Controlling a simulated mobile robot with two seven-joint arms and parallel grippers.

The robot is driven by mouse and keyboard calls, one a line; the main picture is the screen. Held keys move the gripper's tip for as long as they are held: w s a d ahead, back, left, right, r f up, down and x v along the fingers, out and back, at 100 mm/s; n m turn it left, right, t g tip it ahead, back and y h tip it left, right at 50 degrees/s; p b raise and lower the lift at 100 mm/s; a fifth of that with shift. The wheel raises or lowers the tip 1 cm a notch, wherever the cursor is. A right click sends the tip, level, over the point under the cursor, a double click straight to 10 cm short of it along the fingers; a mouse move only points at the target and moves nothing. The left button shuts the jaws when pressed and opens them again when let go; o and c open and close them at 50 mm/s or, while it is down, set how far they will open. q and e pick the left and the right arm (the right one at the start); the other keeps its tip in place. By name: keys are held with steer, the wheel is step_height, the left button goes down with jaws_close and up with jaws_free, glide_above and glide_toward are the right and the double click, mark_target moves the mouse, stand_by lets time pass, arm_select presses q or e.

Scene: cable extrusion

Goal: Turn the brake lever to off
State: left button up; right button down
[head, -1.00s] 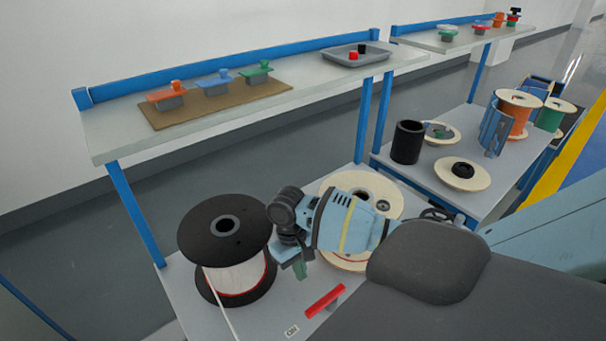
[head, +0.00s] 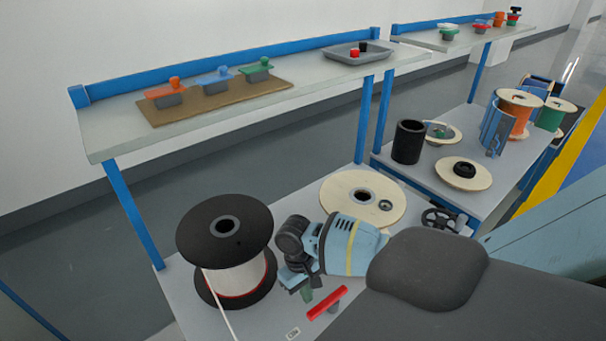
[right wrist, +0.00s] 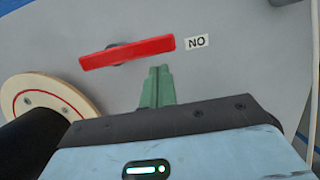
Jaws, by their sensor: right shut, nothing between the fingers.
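The red brake lever (head: 327,302) lies on the grey table top, its near end toward a small white "ON" label (head: 293,333). In the right wrist view the lever (right wrist: 127,53) lies nearly level, just beyond the fingertips, with the label (right wrist: 197,41) off its right end, reading upside down. My right gripper (head: 307,295) is shut and empty, its green fingers close beside the lever. In the right wrist view its fingertips (right wrist: 158,72) stop a little short of the lever, with a small gap showing. My left gripper is not in view.
A black reel (head: 225,231) with white cable stands left of my right gripper, its cable running down the table. A pale wooden reel (head: 345,190) lies behind my wrist, and a dark handwheel (head: 443,218) is to the right. A shelf (head: 110,130) spans above.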

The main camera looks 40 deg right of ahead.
steer(key=shift+x, duration=0.8)
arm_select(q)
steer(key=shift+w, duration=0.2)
arm_select(e)
steer(key=shift+f, duration=0.2)
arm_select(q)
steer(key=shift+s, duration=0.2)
